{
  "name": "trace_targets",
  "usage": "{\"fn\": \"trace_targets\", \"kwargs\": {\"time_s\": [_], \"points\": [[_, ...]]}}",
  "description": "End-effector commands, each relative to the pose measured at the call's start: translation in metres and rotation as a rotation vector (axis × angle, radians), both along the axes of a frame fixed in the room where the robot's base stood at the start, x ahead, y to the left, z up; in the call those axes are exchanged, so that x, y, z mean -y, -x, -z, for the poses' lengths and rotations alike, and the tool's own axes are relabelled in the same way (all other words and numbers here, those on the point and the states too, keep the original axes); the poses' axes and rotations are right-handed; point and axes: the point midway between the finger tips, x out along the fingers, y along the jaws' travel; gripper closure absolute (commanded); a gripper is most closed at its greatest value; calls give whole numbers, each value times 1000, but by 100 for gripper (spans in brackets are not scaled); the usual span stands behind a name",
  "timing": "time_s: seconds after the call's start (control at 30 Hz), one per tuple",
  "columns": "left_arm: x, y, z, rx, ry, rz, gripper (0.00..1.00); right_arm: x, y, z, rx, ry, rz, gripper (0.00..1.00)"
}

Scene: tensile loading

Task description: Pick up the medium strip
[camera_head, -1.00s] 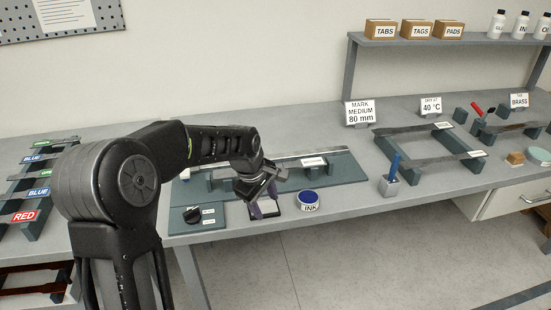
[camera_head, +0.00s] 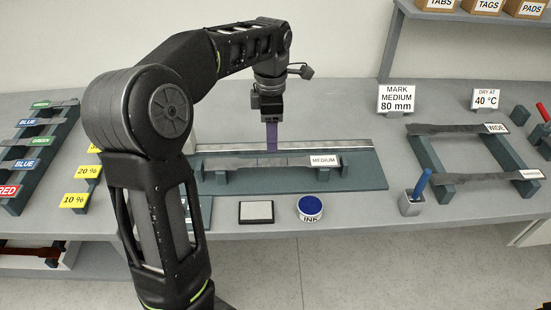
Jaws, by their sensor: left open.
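The medium strip (camera_head: 262,163) is a dark grey dog-bone strip with a white MEDIUM label on its right end. It rests across low supports on a dark green board (camera_head: 366,178), in front of a long metal ruler-like bar (camera_head: 325,146). My left gripper (camera_head: 271,148) points down just behind the strip's middle, its purple fingers seen edge-on over the bar. It is open and empty, and its exact height above the strip cannot be told. My right gripper is not in view.
A stamp pad (camera_head: 256,212), an ink tin (camera_head: 310,208) and a blue-handled tool in a holder (camera_head: 411,202) sit at the front. A rack with the wide and another strip (camera_head: 430,165) stands right. Coloured label racks (camera_head: 30,165) stand left. A sign (camera_head: 396,100) reads MARK MEDIUM 80 mm.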

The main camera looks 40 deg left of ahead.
Motion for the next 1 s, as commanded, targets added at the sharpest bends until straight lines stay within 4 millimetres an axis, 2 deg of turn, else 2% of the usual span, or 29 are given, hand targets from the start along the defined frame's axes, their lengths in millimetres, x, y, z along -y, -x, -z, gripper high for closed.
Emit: {"fn": "trace_targets", "kwargs": {"time_s": [0.33, 0.7, 1.0], "points": [[0, 0, 25, -1, 1, 2, 47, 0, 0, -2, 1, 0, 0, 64], [0, 0, 30, -1, 1, 3, 47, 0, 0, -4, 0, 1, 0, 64], [0, 0, 71, -4, 0, 3, 47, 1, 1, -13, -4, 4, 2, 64]]}}
